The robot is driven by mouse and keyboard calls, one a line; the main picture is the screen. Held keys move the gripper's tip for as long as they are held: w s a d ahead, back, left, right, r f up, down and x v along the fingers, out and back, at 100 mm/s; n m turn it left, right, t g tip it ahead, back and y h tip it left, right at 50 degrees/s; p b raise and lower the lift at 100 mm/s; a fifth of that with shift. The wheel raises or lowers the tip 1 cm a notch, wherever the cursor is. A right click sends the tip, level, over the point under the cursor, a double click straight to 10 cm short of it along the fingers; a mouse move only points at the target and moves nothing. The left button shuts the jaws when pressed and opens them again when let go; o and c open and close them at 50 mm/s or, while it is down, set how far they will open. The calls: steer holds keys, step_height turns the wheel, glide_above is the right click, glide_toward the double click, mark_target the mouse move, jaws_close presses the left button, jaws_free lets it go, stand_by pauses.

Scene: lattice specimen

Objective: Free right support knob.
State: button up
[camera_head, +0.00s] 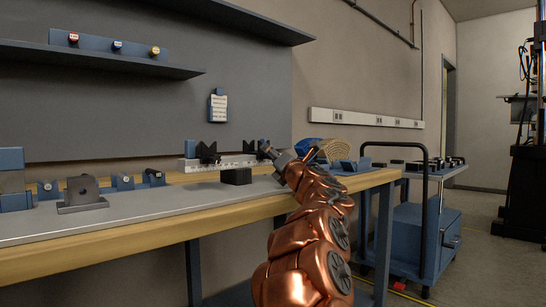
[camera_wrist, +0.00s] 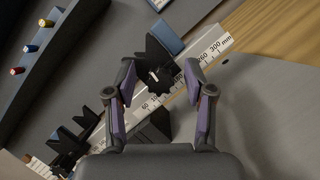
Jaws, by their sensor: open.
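The right support is a black V-shaped block on a white scale rail. In the wrist view the support (camera_wrist: 156,54) sits between and beyond my fingers. A small dark round knob (camera_wrist: 161,76) with a pale mark shows on its near side. My gripper (camera_wrist: 159,72) is open, one finger on each side of the knob, with nothing held. I cannot tell how far the fingertips are from the knob. In the head view my gripper (camera_head: 268,150) is just right of the right support (camera_head: 249,146), whose knob is too small to make out.
The scale rail (camera_head: 187,164) also carries a left black V support (camera_head: 207,152). A black block (camera_head: 236,176) stands in front of the rail. A grey fixture (camera_head: 82,192) is at the left of the bench. The grey bench mat (camera_head: 150,205) is clear in front.

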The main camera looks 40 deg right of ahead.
steer(key=shift+s, duration=0.1)
steer(key=shift+v, duration=5.9)
